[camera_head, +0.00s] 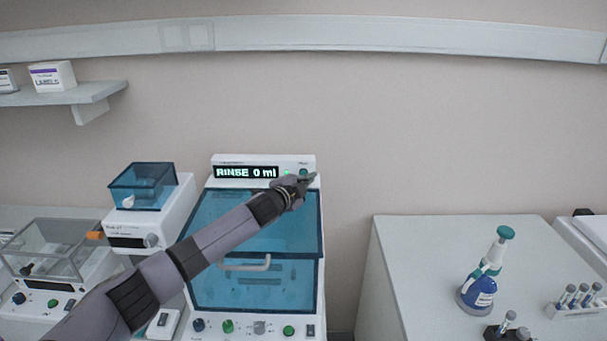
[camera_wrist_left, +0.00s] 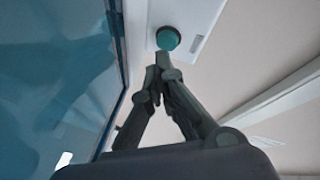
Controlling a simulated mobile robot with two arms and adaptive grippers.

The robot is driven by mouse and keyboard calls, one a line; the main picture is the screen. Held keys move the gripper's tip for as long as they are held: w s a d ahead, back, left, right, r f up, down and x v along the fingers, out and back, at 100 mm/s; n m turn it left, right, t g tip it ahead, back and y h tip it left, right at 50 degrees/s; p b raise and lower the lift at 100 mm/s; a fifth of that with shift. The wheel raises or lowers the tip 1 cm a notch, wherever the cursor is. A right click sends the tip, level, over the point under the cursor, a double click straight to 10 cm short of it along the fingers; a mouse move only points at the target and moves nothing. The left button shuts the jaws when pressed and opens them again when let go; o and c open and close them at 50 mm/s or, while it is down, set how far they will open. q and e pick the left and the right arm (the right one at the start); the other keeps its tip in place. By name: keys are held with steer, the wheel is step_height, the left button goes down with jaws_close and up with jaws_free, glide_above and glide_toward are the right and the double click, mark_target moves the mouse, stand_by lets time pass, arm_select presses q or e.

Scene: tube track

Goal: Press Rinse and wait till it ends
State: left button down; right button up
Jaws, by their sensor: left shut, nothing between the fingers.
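The washer machine (camera_head: 216,286) stands in the middle of the head view, with a blue transparent front cover. Its display (camera_head: 246,172) reads "RINSE 0 ml", and a small green light (camera_head: 287,172) shows beside it. A round teal button (camera_head: 304,172) sits at the right end of the top panel; it also shows in the left wrist view (camera_wrist_left: 168,38). My left gripper (camera_head: 311,178) is shut and empty, its fingertips (camera_wrist_left: 162,60) just by the button. I cannot tell whether they touch it. My right gripper is not in view.
A smaller machine with a blue lid (camera_head: 143,186) and a clear-lidded box (camera_head: 48,250) stand to the left. On the right counter (camera_head: 430,240) are a bottle-top dispenser (camera_head: 483,275) and a tube rack (camera_head: 575,309). A shelf (camera_head: 75,93) hangs upper left.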

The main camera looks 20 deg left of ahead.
mark_target(306, 202)
arm_select(q)
steer(key=shift+s, duration=0.25)
steer(key=shift+s+d, duration=0.2)
steer(key=shift+s, duration=0.1)
steer(key=shift+s+d+p, duration=0.25)
steer(key=shift+s+p, duration=0.15)
steer(key=shift+s, duration=0.65)
steer(key=shift+s+d+p, duration=0.25)
steer(key=shift+s+p, duration=0.15)
steer(key=shift+s, duration=0.6)
